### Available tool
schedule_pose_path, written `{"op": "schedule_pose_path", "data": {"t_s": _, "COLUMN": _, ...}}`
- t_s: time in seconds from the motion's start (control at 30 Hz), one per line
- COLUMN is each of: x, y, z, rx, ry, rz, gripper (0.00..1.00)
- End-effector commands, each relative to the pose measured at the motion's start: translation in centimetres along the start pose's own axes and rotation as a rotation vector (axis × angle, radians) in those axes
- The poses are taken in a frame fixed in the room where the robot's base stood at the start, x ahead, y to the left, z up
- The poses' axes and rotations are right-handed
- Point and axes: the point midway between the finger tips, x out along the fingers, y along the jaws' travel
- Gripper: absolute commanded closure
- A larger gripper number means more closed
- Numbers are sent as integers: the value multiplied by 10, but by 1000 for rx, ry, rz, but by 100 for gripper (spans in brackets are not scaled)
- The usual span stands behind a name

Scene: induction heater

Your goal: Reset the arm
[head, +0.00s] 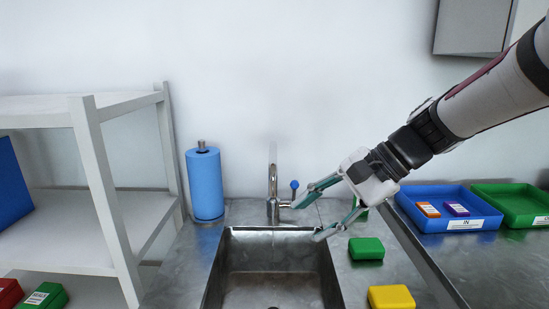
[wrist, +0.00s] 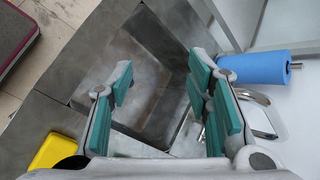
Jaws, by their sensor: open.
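My arm reaches in from the upper right in the head view. My gripper (head: 316,212) is open, its teal-padded fingers spread beside the faucet, above the right rim of the sink (head: 275,288). The faucet (head: 273,190) has a blue-knobbed lever (head: 294,186) close to the upper finger; I cannot tell whether they touch. In the wrist view my gripper (wrist: 162,100) has nothing between its fingers, and the sink basin (wrist: 152,80) shows beyond them. The faucet is partly hidden behind the right finger there.
A blue paper roll (head: 205,184) stands left of the faucet. A green block (head: 366,248) and a yellow block (head: 391,297) lie right of the sink. A blue tray (head: 470,224) and a green tray (head: 518,212) sit farther right. A white shelf (head: 95,160) stands left.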

Motion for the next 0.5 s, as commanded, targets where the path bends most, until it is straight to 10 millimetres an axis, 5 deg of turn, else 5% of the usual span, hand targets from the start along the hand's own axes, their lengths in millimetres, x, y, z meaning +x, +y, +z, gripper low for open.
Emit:
{"op": "schedule_pose_path", "data": {"t_s": 0.2, "x": -38, "y": 67, "z": 59, "rx": -299, "ry": 175, "rz": 222, "gripper": 55}}
{"op": "schedule_pose_path", "data": {"t_s": 0.5, "x": -96, "y": 155, "z": 102, "rx": -689, "ry": 384, "rz": 489, "gripper": 55}}
